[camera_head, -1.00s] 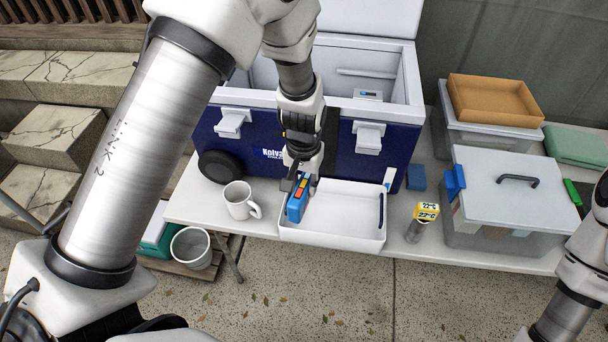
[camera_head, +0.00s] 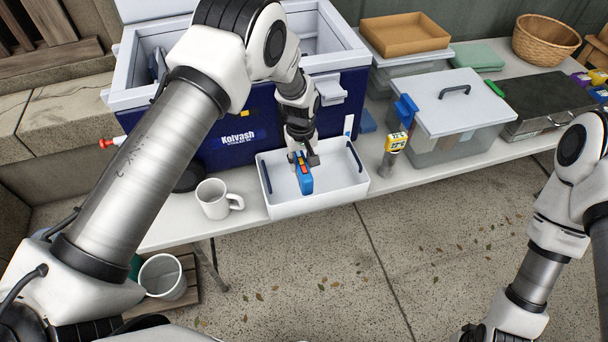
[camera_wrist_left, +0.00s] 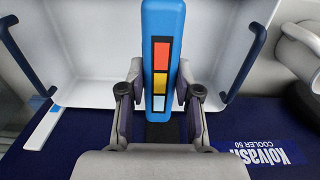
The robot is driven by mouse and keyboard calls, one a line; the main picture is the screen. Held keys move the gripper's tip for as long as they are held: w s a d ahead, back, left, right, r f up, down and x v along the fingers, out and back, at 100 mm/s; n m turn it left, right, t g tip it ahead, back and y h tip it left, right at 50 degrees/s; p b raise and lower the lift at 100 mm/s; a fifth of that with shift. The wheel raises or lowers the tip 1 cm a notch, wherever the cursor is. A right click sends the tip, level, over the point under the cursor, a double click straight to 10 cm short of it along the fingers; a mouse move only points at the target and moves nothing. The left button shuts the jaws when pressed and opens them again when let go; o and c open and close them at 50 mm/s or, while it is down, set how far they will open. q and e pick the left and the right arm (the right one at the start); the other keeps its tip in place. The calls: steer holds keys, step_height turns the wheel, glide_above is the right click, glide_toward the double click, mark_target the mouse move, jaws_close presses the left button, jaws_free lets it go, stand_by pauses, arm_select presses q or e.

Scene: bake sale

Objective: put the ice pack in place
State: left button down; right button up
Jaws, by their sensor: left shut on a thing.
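The ice pack (camera_head: 306,185) is a blue slab with red, yellow and pale squares down one face. My left gripper (camera_head: 304,160) is shut on it, and the pack points down within the outline of a white tray (camera_head: 340,190). I cannot tell whether it touches the tray floor. In the left wrist view the ice pack (camera_wrist_left: 162,40) stands between the two fingers (camera_wrist_left: 160,95), with the tray (camera_wrist_left: 90,45) and its two dark blue handles around it. My right arm is at the right, its gripper cut off at the bottom edge.
A blue cooler (camera_head: 205,135) stands open behind the tray. A white mug (camera_head: 212,198) is left of the tray, a yellow-topped can (camera_head: 392,155) right of it. Farther right are a clear bin (camera_head: 450,110), a brown tray (camera_head: 405,35) and a dark case (camera_head: 545,100).

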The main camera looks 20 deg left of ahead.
arm_select(q)
step_height(320, 180, down, 5)
steer(key=shift+w+r+p, duration=0.1)
steer(key=shift+r+p, duration=0.1)
steer(key=shift+p, duration=0.1)
steer(key=shift+w+d+f, duration=0.1)
steer(key=shift+f, duration=0.2)
steer(key=shift+r, duration=0.1)
steer(key=c, duration=0.8)
jaws_free()
steer(key=shift+f, duration=0.2)
